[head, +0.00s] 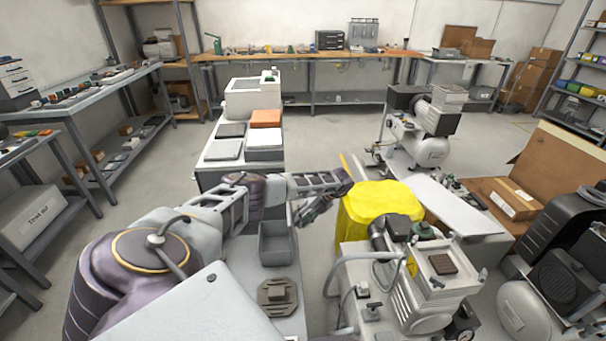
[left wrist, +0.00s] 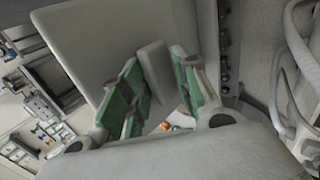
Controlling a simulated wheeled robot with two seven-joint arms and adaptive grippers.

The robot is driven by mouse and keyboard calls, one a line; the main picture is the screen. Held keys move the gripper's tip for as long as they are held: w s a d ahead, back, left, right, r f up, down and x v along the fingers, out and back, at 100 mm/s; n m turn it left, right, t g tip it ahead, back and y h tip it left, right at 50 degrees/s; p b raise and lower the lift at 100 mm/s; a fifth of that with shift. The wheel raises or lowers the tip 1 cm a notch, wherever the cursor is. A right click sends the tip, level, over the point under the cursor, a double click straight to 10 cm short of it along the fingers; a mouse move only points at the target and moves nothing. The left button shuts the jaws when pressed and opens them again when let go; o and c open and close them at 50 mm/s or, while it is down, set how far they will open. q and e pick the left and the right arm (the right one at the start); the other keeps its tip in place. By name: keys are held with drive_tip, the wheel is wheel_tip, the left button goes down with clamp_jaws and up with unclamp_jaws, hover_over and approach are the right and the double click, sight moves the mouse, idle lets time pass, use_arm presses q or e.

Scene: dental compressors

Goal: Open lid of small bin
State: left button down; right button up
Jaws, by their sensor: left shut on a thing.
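My left gripper (head: 316,207) reaches in from the left, above and right of an open-topped grey bin (head: 276,246) on the grey bench. In the left wrist view, the gripper's green-padded fingers (left wrist: 157,92) stand on either side of a narrow grey tab (left wrist: 156,72) and are shut on it. The tab stands against a broad flat grey panel (left wrist: 105,38); I cannot tell for sure whether this panel is the bin's lid. Small orange and white bits show low between the fingers. No separate lid shows clearly in the head view. My right gripper is not in view.
A yellow container or cover (head: 375,212) stands just right of the gripper, beside a compressor (head: 415,290) with hoses. A brown block (head: 279,293) lies on the bench in front of the grey bin. Clear floor (head: 330,130) lies behind.

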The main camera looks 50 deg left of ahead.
use_arm(q)
drive_tip(key=shift+s+d+f, duration=0.15)
drive_tip(key=shift+d+f, duration=0.05)
drive_tip(key=shift+f, duration=0.25)
drive_tip(key=shift+s+d+f, duration=0.15)
drive_tip(key=shift+f, duration=0.3)
drive_tip(key=c, duration=1.4)
unclamp_jaws()
drive_tip(key=shift+o, duration=1.4)
drive_tip(key=shift+w+a+f, duration=0.15)
drive_tip(key=shift+a+f, duration=0.05)
drive_tip(key=shift+f, duration=0.1)
drive_tip(key=shift+r, duration=0.15)
drive_tip(key=v, duration=1.2)
drive_tip(key=shift+a+r, duration=0.25)
drive_tip(key=shift+r, duration=0.1)
drive_tip(key=shift+w, duration=0.1)
